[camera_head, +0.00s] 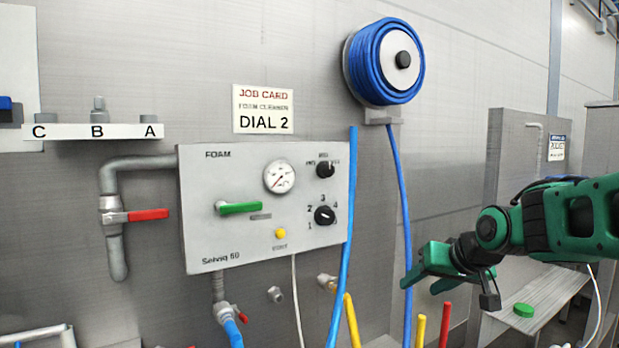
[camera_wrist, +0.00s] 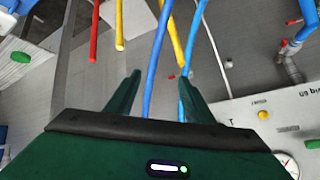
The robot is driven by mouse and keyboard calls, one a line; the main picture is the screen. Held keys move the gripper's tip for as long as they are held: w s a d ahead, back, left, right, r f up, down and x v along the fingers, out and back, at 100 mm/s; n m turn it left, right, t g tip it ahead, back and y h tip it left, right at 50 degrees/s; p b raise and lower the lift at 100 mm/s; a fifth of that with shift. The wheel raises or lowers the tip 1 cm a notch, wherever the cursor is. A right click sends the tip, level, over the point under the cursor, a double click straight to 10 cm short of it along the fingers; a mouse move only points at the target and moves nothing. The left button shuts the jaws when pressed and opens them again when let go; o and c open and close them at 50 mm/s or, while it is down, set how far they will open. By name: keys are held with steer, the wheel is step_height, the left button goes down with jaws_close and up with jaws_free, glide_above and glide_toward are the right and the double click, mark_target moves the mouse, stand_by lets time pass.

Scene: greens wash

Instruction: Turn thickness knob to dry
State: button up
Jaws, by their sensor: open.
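The foam panel (camera_head: 230,180) is a light grey box on the wall in the head view. Its upper black knob (camera_head: 325,170) sits at the top right, with small labels around it too blurred to read surely. I cannot tell where that knob points. A lower black knob (camera_head: 325,215) has the numbers 1 to 4 around it. My green gripper (camera_head: 420,284) is open and empty, to the right of the panel and below it, apart from both knobs. In the wrist view my gripper (camera_wrist: 160,82) has its fingers spread, and part of the panel (camera_wrist: 255,135) shows at the right.
A blue hose (camera_head: 341,240) hangs past the panel's right edge from near the hose reel (camera_head: 385,62). Yellow and red pipes (camera_head: 445,325) stand below my gripper. A green lever (camera_head: 240,208), a gauge (camera_head: 279,177) and a yellow button (camera_head: 280,233) are on the panel.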

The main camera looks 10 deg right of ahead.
steer(key=w+a+r+n+t+y, duration=0.15)
steer(key=w+a+r+t, duration=0.3)
steer(key=w+r, duration=0.5)
steer(key=t+y, duration=0.3)
steer(key=y, duration=0.1)
glide_toward(329, 172)
steer(key=shift+n, duration=0.25)
steer(key=x, duration=0.9)
steer(key=shift+d, duration=0.1)
